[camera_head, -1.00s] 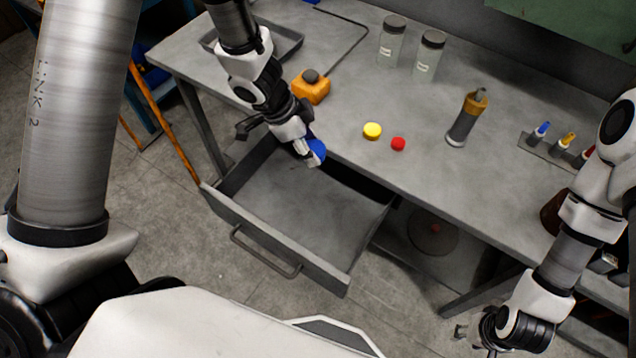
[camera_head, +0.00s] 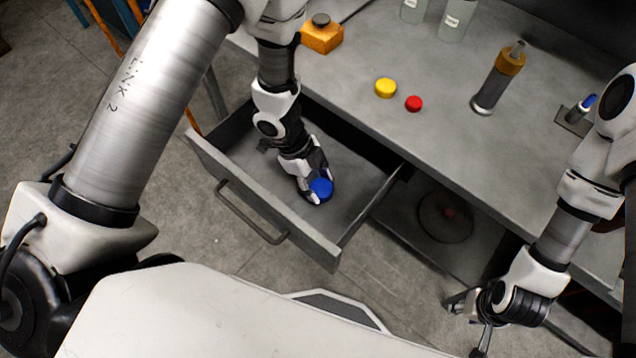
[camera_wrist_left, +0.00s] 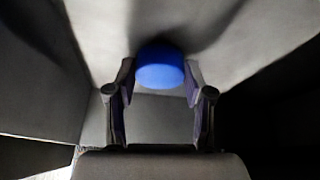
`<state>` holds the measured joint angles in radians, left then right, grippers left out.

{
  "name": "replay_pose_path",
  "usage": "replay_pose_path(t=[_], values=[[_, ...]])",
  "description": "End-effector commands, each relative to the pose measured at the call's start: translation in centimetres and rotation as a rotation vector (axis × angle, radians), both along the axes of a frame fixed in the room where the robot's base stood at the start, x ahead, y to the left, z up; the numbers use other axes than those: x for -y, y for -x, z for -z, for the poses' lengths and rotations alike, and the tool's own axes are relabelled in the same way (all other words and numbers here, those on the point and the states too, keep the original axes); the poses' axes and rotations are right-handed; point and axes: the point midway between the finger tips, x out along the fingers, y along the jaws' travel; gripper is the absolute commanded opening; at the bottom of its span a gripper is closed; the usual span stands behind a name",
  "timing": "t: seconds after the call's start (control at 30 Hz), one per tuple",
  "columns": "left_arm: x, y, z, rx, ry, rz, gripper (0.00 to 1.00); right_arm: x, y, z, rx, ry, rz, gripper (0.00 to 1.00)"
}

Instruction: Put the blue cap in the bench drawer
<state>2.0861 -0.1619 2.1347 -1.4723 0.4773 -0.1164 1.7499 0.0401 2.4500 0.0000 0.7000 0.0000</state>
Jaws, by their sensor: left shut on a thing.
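The blue cap (camera_head: 321,188) is a small round cap held between the fingertips of my left gripper (camera_head: 318,193). In the left wrist view the cap (camera_wrist_left: 160,70) sits between the two fingers of the left gripper (camera_wrist_left: 160,88), which are shut on it. The gripper is pointing down inside the open bench drawer (camera_head: 262,189), over its grey floor. I cannot tell whether the cap touches the drawer floor. The drawer is pulled out and holds nothing else that I can see. My right gripper (camera_head: 481,340) is at the lower right, away from the drawer; its jaw state is unclear.
On the bench (camera_head: 440,135) lie a yellow cap (camera_head: 385,88) and a red cap (camera_head: 413,103). A round disc (camera_head: 445,216) is on the shelf below.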

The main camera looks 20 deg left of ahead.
Motion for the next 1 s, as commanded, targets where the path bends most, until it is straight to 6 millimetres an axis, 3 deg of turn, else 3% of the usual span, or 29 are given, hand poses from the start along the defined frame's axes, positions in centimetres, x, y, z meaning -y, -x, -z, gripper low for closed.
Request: replay_pose_path(t=[0.33,0.37,0.4,0.43,0.77,0.87,1.0], values=[[0.0,0.0,0.7,0.001,0.000,0.000,0.29,0.0,0.0,0.2,0.000,0.000,0.000,0.40],[0.0,0.0,0.7,0.001,0.000,0.000,0.56,0.0,0.0,0.2,0.000,0.000,0.000,0.40],[0.0,0.0,0.6,0.001,0.000,0.000,0.70,0.0,0.0,0.2,0.000,0.000,0.000,0.40],[0.0,0.0,0.6,0.001,0.000,0.000,0.77,0.0,0.0,0.2,0.000,0.000,0.000,0.40],[0.0,-0.1,0.4,0.002,0.000,-0.001,0.77,0.0,0.0,0.1,0.000,0.000,0.000,0.40],[-0.3,-0.2,-0.6,0.002,0.000,-0.002,0.77,0.0,0.0,-0.3,0.000,0.000,0.000,0.40],[-1.4,-0.4,-3.7,0.004,0.003,-0.003,0.77,0.0,0.0,-1.6,0.000,0.000,0.000,0.40]])
